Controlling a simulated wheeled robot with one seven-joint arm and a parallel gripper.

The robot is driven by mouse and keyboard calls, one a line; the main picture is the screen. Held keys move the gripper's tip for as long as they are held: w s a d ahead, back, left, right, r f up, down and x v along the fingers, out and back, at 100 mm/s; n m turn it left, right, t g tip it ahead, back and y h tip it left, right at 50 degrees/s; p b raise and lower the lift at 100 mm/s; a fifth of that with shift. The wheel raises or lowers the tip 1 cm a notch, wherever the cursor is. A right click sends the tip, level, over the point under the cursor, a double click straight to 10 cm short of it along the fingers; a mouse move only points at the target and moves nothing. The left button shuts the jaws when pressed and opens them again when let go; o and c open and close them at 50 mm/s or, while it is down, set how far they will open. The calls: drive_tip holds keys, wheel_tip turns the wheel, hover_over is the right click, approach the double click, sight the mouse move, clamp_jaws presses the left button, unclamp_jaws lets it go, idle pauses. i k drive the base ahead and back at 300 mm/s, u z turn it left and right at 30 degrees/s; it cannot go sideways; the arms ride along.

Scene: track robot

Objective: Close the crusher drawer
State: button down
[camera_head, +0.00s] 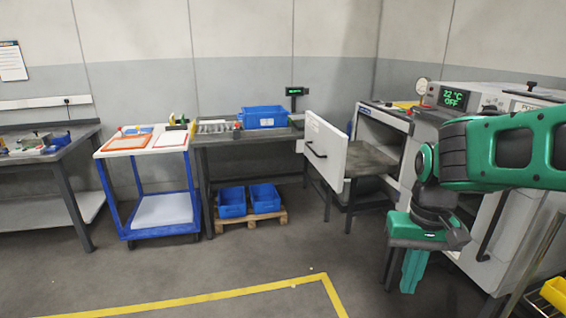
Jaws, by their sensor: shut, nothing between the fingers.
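The drawer (326,150), with a white front and a black bar handle, is pulled well out to the left from a white cabinet (388,118) against the right wall. Its grey inner floor (368,160) shows behind the front panel. I take this to be the crusher drawer; its label is too small to read. My gripper (403,282), green and black, points down over the floor, to the right of and nearer than the drawer. It is shut and empty, apart from the drawer front. My arm hides part of the cabinets on the right.
An appliance reading "22 °C OFF" (455,98) stands at right, with a black-handled door below. A workbench (220,134) with a blue bin (264,117) and a blue cart (160,210) stand left of the drawer. Open floor lies in front, marked by yellow tape (200,299).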

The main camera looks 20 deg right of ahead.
sight(337, 158)
drive_tip(key=z, duration=0.15)
drive_tip(key=i, duration=1.4)
drive_tip(key=z, duration=0.7)
